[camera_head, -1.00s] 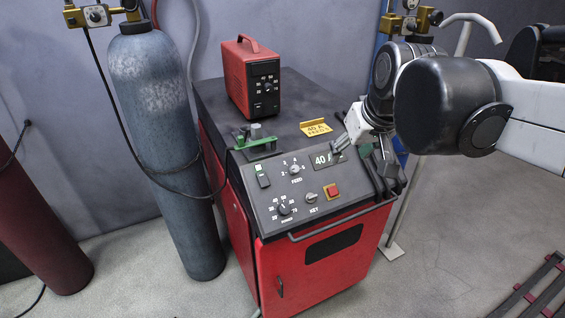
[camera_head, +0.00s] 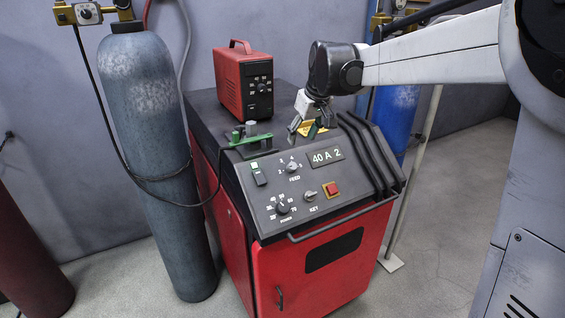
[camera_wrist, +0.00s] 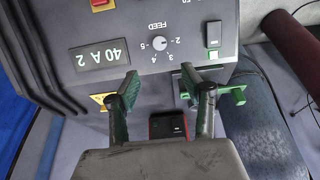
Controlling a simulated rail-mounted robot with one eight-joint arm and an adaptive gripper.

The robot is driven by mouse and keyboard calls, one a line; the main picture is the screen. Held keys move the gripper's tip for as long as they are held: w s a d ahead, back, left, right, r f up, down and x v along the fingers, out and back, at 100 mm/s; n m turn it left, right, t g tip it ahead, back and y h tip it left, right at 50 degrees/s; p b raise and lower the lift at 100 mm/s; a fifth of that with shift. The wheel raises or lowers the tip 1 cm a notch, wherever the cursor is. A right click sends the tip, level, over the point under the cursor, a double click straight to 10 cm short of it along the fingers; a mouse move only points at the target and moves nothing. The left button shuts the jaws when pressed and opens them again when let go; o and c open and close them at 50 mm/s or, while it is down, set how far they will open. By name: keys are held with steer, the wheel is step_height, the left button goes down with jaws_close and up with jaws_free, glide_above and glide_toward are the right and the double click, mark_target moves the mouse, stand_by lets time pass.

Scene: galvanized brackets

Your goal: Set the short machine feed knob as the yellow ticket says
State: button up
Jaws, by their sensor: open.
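The feed knob (camera_head: 292,167) is a small round knob on the sloped panel of the red machine, above the word FEED. It also shows in the wrist view (camera_wrist: 159,43), ringed by numbers; its exact pointer setting is too small to read. The display (camera_head: 327,156) beside it reads 40 A 2. The yellow ticket (camera_wrist: 99,98) lies on the dark top behind the panel, partly hidden by my gripper in the head view; its writing is unreadable now. My gripper (camera_head: 303,130) is open and empty, above the panel's back edge, behind the feed knob and apart from it.
A green clamp piece (camera_head: 250,138) stands left of my gripper. A small red box (camera_head: 243,80) stands behind. A power knob (camera_head: 283,208), a key switch (camera_head: 310,196) and a red button (camera_head: 332,189) lie in front. A grey cylinder (camera_head: 160,180) stands left.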

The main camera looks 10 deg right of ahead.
mark_target(292, 164)
steer(key=x, duration=1.3)
steer(key=shift+w+a+f, duration=0.1)
jaws_close()
